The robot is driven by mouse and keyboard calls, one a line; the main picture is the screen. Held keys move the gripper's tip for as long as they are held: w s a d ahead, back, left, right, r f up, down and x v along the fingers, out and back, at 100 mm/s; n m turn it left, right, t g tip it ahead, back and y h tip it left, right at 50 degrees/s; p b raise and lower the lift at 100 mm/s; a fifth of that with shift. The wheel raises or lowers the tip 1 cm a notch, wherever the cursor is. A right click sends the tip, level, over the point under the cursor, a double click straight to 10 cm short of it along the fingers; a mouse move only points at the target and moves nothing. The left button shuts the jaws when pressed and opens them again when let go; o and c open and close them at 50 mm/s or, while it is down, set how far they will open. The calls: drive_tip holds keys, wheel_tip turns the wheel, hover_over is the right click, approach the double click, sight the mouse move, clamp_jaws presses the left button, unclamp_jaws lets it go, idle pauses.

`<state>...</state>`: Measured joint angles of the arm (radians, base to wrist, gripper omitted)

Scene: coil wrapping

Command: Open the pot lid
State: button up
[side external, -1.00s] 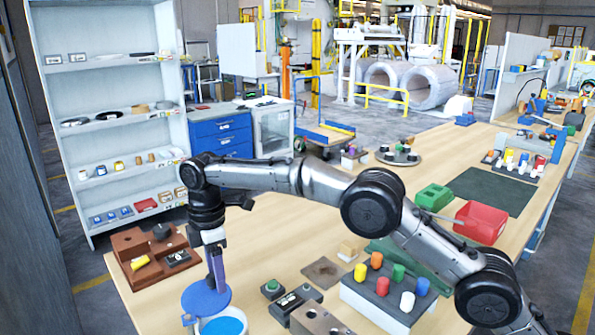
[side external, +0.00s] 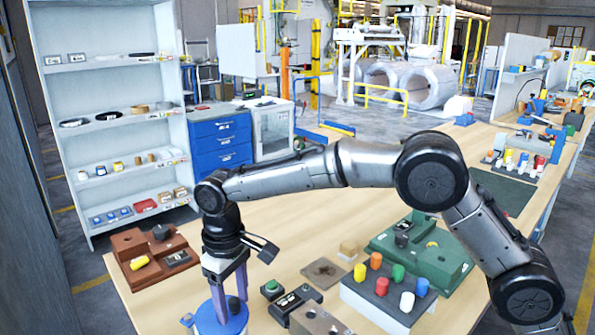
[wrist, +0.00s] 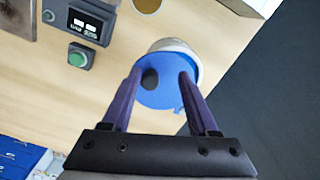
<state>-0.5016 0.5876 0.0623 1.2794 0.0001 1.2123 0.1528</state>
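The blue lid (side external: 212,323) with a dark round knob (side external: 233,305) is at the bottom of the side view, over the pot. The wrist view shows the lid (wrist: 165,96) and, behind it, part of the pale pot (wrist: 172,46). The lid covers most of the pot's top; I cannot tell whether it sits flush. My gripper (side external: 230,296) points down with its two purple fingers apart, on either side of the knob. In the wrist view, my gripper (wrist: 160,76) has the knob close to its left finger, with a gap to the right finger.
A control box with a green button (side external: 271,286) and a dark box with displays (side external: 293,302) stand right of the pot. A brown block fixture (side external: 130,245) is on the left. A tray of coloured pegs (side external: 385,310) is further right. Bare wooden tabletop lies behind the pot.

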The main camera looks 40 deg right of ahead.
sight(235, 321)
drive_tip(key=shift+s+a+m, duration=0.3)
drive_tip(key=shift+s+m, duration=0.05)
drive_tip(key=shift+m, duration=0.15)
wheel_tip(235, 321, up, 14)
drive_tip(key=s+d+r+m+t, duration=0.1)
drive_tip(key=s+d+r, duration=0.4)
drive_tip(key=d+r, duration=0.5)
drive_tip(key=shift+d+m+t+y, duration=0.3)
drive_tip(key=shift+d+m+t, duration=0.1)
drive_tip(key=shift+d+m, duration=0.3)
